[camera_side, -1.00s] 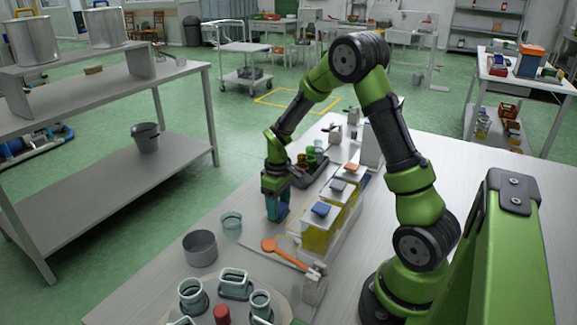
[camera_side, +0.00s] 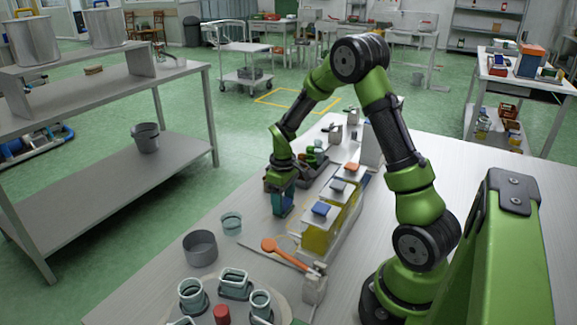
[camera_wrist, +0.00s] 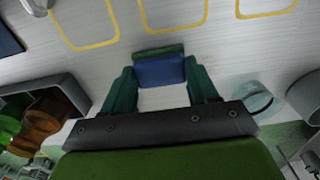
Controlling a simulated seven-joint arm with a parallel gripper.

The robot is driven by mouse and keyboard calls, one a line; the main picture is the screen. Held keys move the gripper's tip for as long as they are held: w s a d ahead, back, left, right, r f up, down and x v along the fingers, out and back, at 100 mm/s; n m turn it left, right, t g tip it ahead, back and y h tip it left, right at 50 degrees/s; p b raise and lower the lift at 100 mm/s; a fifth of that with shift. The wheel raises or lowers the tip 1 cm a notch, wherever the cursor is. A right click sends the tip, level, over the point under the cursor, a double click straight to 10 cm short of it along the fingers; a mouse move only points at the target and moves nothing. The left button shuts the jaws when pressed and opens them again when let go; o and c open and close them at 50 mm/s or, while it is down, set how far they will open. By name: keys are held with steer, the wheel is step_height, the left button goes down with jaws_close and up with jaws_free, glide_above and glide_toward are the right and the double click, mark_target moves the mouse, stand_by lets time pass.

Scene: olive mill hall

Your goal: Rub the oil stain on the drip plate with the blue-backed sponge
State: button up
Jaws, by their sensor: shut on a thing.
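My gripper (camera_wrist: 162,88) points down over the worktable in the wrist view, its two teal fingers shut on the blue-backed sponge (camera_wrist: 160,71). The sponge's blue back faces the camera and a dark green edge shows along its far side. In the side view my gripper (camera_side: 283,204) is low over the table, left of the yellow containers; whether the sponge touches the surface I cannot tell. I cannot make out the drip plate or the oil stain for certain in either view.
Yellow containers with white lids (camera_side: 322,232) stand right of my gripper. A dark tray (camera_wrist: 62,88) with bottles lies on one side, a glass cup (camera_wrist: 257,101) and grey pot (camera_side: 200,248) on the other. An orange spoon (camera_side: 269,245) lies nearer the side camera.

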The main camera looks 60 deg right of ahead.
steer(key=shift+a, duration=3.95)
steer(key=shift+w+a, duration=0.1)
steer(key=shift+a, duration=0.1)
steer(key=shift+w+d, duration=0.25)
steer(key=shift+d, duration=5.35)
steer(key=shift+a, duration=5.35)
steer(key=shift+a+r, duration=0.15)
steer(key=shift+a, duration=0.1)
step_height(320, 180, up, 8)
